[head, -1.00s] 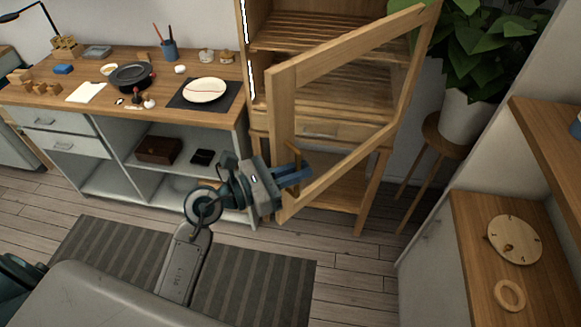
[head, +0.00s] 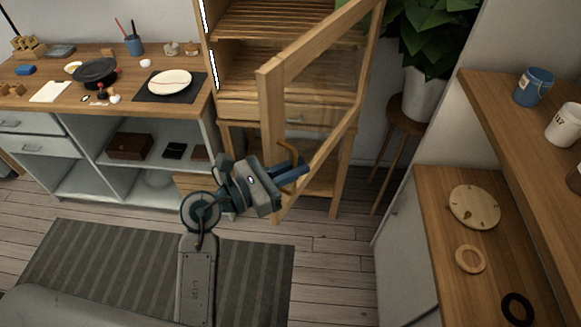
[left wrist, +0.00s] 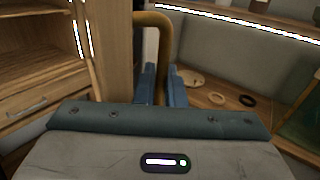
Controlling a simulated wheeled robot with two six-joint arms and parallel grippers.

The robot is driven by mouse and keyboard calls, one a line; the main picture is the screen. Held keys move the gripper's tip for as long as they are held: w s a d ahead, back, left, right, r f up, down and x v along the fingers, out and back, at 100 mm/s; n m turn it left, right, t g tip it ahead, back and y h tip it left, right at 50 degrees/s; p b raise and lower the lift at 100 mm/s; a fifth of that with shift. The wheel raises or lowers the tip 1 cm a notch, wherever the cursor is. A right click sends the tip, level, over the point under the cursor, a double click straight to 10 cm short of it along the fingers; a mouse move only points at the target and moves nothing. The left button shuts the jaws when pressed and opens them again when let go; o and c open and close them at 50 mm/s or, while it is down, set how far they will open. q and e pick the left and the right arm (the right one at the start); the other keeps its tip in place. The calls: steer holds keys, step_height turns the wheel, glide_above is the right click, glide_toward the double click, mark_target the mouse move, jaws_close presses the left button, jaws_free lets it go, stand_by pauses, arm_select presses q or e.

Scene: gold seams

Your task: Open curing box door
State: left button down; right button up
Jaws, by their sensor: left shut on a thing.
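The curing box (head: 225,60) is a wooden cabinet with slatted shelves and a lit strip along its left side. Its door (head: 268,125), a wooden frame with a clear pane, stands swung wide open toward me. My left gripper (head: 298,173) is at the lower part of the door, shut on its curved wooden handle (head: 290,148). In the left wrist view the handle (left wrist: 152,19) runs down between the two blue fingers (left wrist: 160,85), with the door's edge (left wrist: 117,50) to its left. My right gripper is not in view.
A workbench (head: 60,113) with a black bowl, a plate on a dark mat and small tools is at left. A plant on a stool (head: 408,115) stands behind the door. A counter (head: 440,220) with wooden discs and a shelf with cups are at right. Floor is clear between.

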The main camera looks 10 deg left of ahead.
arm_select(q)
steer(key=shift+d+r, duration=0.1)
steer(key=c, duration=1.7)
jaws_free()
steer(key=shift+s, duration=0.1)
steer(key=shift+r, duration=0.1)
